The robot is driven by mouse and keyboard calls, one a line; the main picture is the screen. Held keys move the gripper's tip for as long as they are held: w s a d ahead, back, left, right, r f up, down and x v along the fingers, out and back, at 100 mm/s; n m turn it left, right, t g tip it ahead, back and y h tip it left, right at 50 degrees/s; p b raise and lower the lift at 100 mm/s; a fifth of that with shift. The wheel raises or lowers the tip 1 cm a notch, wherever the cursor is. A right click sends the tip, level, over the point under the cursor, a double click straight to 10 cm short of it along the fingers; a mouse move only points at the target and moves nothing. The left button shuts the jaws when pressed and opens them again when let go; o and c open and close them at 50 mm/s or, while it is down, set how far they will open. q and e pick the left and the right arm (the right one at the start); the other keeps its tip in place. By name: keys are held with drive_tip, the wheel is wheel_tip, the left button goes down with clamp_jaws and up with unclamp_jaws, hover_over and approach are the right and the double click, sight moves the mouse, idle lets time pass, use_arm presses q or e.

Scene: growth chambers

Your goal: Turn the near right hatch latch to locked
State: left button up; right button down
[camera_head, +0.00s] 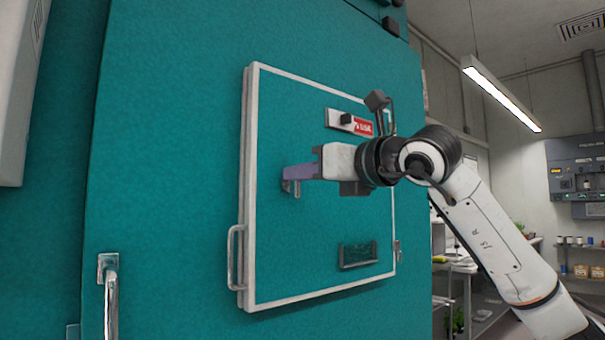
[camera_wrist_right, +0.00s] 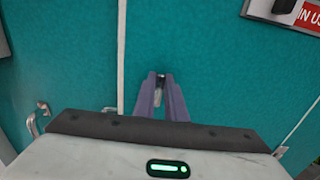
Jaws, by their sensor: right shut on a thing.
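The hatch (camera_head: 300,240) is a teal panel with a white frame, set in a teal chamber wall. My right gripper (camera_head: 287,180) reaches in from the right, in front of the hatch. Its purple fingers are shut on a small grey metal piece, apparently the latch (camera_head: 291,188), which is mostly hidden by the fingers. In the right wrist view the fingers (camera_wrist_right: 161,84) point at the teal surface, with the latch (camera_wrist_right: 159,79) between their tips. I cannot tell the latch's exact angle. My left gripper is not in view.
A bar handle (camera_head: 235,257) is on the hatch's left edge. A red label plate (camera_head: 362,126) with a black slider is above the gripper, and a dark slotted holder (camera_head: 358,254) is below. Another handle (camera_head: 110,290) stands at lower left. Shelves (camera_head: 456,265) are at right.

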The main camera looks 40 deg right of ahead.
drive_tip(key=n+p, duration=0.1)
drive_tip(key=n, duration=0.5)
drive_tip(key=a+n+p, duration=0.1)
drive_tip(key=n, duration=0.2)
drive_tip(key=shift+f+p, duration=0.2)
drive_tip(key=shift+p, duration=0.15)
drive_tip(key=n, duration=0.3)
drive_tip(key=shift+s+a+f+p, duration=0.1)
drive_tip(key=shift+f+p, duration=0.05)
drive_tip(key=shift+p, duration=0.2)
drive_tip(key=shift+f+n+p, duration=0.15)
drive_tip(key=shift+n+p, duration=0.2)
drive_tip(key=shift+n, duration=0.85)
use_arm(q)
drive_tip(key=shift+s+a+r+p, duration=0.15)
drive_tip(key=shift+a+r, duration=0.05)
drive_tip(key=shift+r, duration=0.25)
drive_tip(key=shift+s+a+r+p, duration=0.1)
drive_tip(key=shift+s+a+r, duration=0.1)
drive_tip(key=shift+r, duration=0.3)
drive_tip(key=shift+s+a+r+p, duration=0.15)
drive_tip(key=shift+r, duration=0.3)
use_arm(e)
drive_tip(key=shift+a+f+n, duration=0.1)
drive_tip(key=shift+f+n, duration=0.05)
drive_tip(key=shift+n, duration=0.7)
drive_tip(key=shift+f+n, duration=0.1)
drive_tip(key=shift+n, duration=0.75)
